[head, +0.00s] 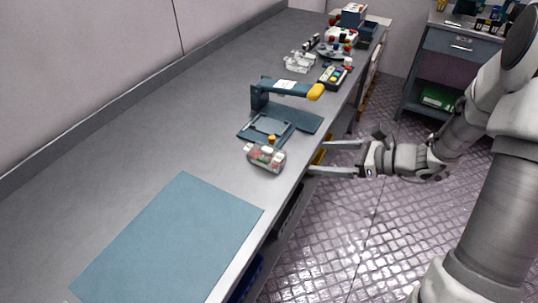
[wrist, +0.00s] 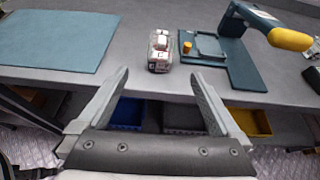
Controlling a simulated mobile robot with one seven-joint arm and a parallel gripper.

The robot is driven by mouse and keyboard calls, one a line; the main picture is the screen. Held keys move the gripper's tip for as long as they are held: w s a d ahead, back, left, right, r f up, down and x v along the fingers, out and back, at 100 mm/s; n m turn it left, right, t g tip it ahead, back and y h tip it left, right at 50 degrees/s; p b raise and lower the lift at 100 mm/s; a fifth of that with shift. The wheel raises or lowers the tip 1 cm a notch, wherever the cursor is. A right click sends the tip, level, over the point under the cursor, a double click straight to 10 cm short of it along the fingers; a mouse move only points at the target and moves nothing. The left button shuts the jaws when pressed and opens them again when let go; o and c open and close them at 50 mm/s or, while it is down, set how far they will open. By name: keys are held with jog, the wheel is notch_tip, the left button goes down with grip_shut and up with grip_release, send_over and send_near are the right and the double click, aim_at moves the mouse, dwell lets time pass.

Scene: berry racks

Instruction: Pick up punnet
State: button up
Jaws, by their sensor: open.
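A small clear punnet (head: 266,157) with reddish and pale contents sits on the grey bench near its front edge, just in front of the blue press-like device. In the wrist view the punnet (wrist: 160,51) stands beyond my fingertips, roughly centred between them. My gripper (head: 312,158) is open and empty, off the bench's front edge and to the right of the punnet. In the wrist view my gripper (wrist: 160,78) shows its two fingers spread wide, apart from the punnet.
The blue device (head: 285,90) with a yellow-tipped lever stands behind the punnet. A flat blue mat (head: 170,240) lies at the near left. Several items crowd the bench's far end. Blue and yellow bins (wrist: 248,121) sit below the bench edge. A side cabinet (head: 455,60) stands at the back right.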

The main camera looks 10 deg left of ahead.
aim_at(273, 152)
jog(key=x, duration=1.1)
jog(key=shift+w+a+f+b, duration=0.15)
jog(key=shift+w+f+b, duration=0.1)
jog(key=shift+b, duration=0.1)
jog(key=shift+r+x, duration=0.2)
jog(key=shift+x, duration=1.3)
jog(key=shift+r+x, duration=0.15)
jog(key=shift+x, duration=1.35)
jog(key=shift+a, duration=0.2)
jog(key=shift+c, duration=0.2)
jog(key=c, duration=1.4)
jog(key=shift+o, duration=0.2)
jog(key=shift+r, duration=0.1)
